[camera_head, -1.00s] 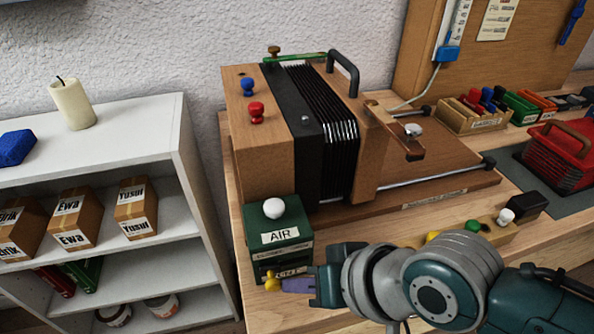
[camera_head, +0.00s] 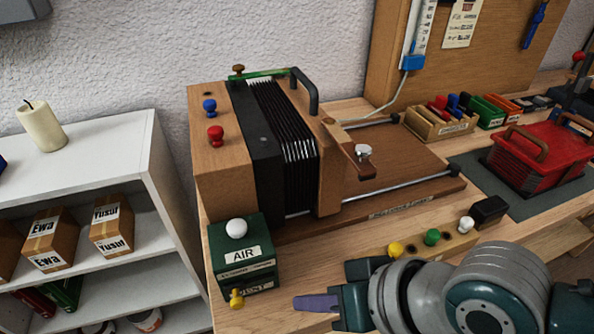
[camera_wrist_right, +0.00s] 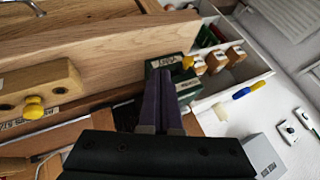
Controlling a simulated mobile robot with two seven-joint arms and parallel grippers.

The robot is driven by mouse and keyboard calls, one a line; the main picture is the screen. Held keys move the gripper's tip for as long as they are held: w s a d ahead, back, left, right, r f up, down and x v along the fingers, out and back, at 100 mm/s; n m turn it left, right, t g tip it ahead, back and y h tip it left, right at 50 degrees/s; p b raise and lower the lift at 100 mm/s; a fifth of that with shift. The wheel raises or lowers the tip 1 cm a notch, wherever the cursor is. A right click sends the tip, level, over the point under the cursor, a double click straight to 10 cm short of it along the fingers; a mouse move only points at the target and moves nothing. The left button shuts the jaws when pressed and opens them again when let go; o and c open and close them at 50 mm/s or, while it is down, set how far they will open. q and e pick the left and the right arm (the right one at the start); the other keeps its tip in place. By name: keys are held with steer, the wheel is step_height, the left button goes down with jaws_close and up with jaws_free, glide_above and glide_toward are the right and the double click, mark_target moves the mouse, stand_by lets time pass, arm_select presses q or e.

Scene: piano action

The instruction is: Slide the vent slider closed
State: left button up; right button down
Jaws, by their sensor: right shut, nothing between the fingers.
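The green AIR box (camera_head: 243,256) stands at the bench's front left corner, with a white knob (camera_head: 236,228) on top. A yellow knob (camera_head: 236,298) sticks out low on its front, left of the VENT label; the slider track is hard to make out. My right gripper (camera_head: 297,303) is shut and empty, its purple fingers pointing left, apart from the yellow knob and to its right. In the right wrist view, the closed fingers (camera_wrist_right: 161,78) point toward the green box (camera_wrist_right: 183,82) and yellow knob (camera_wrist_right: 188,62). My left gripper is not in view.
A bellows unit (camera_head: 283,140) with wooden ends stands behind the box. A white shelf (camera_head: 100,173) with small boxes stands left of the bench. The bench between box and fingers is clear.

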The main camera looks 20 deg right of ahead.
steer(key=shift+p+v, duration=0.4)
steer(key=shift+v, duration=1.75)
steer(key=s+d+r+n+g+h, duration=0.25)
steer(key=s+d+r+h, duration=0.25)
steer(key=s+d+r, duration=0.4)
step_height(320, 180, up, 37)
steer(key=s+a+p, duration=0.1)
steer(key=p, duration=3.8)
steer(key=shift+s+r, duration=0.25)
steer(key=shift+s, duration=0.05)
steer(key=shift+a, duration=0.1)
